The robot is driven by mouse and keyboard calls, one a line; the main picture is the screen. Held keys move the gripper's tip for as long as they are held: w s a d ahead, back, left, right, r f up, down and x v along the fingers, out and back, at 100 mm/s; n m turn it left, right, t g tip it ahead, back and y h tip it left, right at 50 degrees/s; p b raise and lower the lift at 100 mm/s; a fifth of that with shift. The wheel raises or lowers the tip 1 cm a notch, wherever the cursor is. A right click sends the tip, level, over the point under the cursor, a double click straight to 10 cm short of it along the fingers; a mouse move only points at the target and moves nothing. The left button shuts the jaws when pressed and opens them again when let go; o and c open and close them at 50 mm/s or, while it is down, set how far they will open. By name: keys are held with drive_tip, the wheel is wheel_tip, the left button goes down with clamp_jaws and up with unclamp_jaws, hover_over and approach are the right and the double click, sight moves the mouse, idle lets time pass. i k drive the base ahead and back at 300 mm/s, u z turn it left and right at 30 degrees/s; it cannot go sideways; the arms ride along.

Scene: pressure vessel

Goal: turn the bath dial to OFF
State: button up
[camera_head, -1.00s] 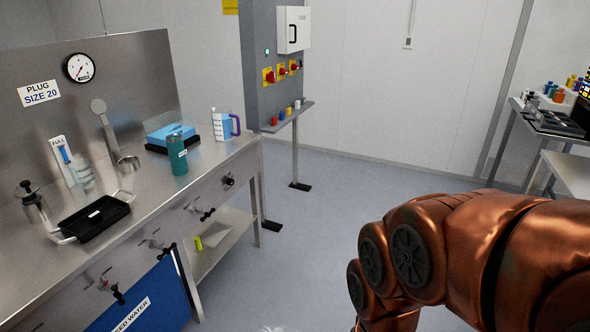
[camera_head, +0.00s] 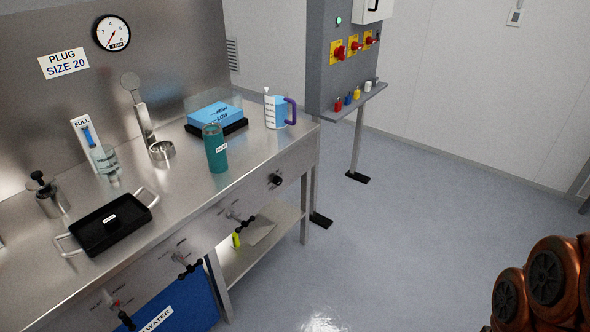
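A round black knob (camera_head: 275,179) sits on the front panel of the steel bench, near its right end, below the water bath (camera_head: 214,117) with blue contents. It looks like the bath dial, but its label and setting are too small to read. My gripper is out of view. Only a copper-coloured part of my arm shows at the lower right, well apart from the bench.
The steel bench (camera_head: 190,200) holds a teal cup (camera_head: 215,148), a jug with a purple handle (camera_head: 275,111) and a black tray (camera_head: 112,224). Valve handles (camera_head: 188,266) stick out from its front. A grey switch panel (camera_head: 340,75) stands behind. Floor (camera_head: 400,240) right of the bench is clear.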

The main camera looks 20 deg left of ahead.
sight(278, 181)
drive_tip(key=u, duration=0.4)
drive_tip(key=i, duration=0.85)
drive_tip(key=u, duration=1.1)
drive_tip(key=i, duration=0.35)
drive_tip(key=u, duration=0.35)
